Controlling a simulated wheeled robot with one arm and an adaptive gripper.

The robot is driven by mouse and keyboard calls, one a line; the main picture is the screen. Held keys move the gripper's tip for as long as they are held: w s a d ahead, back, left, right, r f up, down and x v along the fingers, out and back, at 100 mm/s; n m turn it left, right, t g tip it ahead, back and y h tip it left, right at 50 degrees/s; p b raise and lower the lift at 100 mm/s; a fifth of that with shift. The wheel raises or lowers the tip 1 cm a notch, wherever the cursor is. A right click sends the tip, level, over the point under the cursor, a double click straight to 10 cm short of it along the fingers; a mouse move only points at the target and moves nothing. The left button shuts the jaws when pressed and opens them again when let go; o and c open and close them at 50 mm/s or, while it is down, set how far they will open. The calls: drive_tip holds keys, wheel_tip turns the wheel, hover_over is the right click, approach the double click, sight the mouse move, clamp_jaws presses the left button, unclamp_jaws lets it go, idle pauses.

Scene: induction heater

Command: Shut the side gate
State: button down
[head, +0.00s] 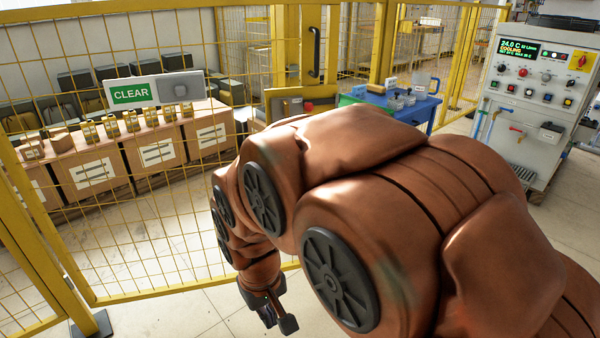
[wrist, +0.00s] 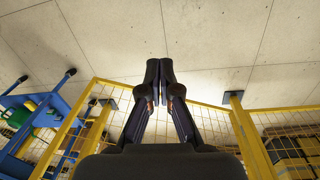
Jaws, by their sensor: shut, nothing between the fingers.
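A yellow mesh panel (head: 150,215) spans the left of the head view, with a bottom rail close above the floor. A black upright handle (head: 316,52) is on yellow framing at the top centre; it looks like the side gate's, but my arm hides the framing below it, so I cannot tell how far the gate stands open. My gripper (head: 277,318) is low over the floor, in front of the panel. In the wrist view my gripper (wrist: 160,68) is shut and empty, with yellow mesh framing (wrist: 190,105) behind it. I see no contact with the framing.
A yellow post (head: 35,240) with a dark foot stands at the left. Boxes (head: 155,150) stand behind the mesh. A blue table (head: 430,107) and a grey control cabinet (head: 530,100) are at the right. Bare floor (head: 190,315) shows in front of the panel.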

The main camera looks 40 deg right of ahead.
drive_tip(key=w+d+f+m+t+h, duration=0.1)
drive_tip(key=w+d+f+t+h, duration=0.15)
drive_tip(key=w+d, duration=0.85)
drive_tip(key=w+d+f+m+t+h, duration=0.15)
drive_tip(key=w+d+t, duration=0.25)
drive_tip(key=w+d, duration=0.65)
drive_tip(key=w+d+m+t+h, duration=0.1)
drive_tip(key=w+d+t+h, duration=0.3)
drive_tip(key=d+t, duration=1.05)
drive_tip(key=w+d+f+g+y, duration=0.1)
drive_tip(key=w+d+g, duration=0.3)
drive_tip(key=w+d, duration=0.6)
drive_tip(key=shift+w+d+g, duration=0.15)
drive_tip(key=shift+w+g, duration=0.25)
drive_tip(key=shift+w, duration=1.45)
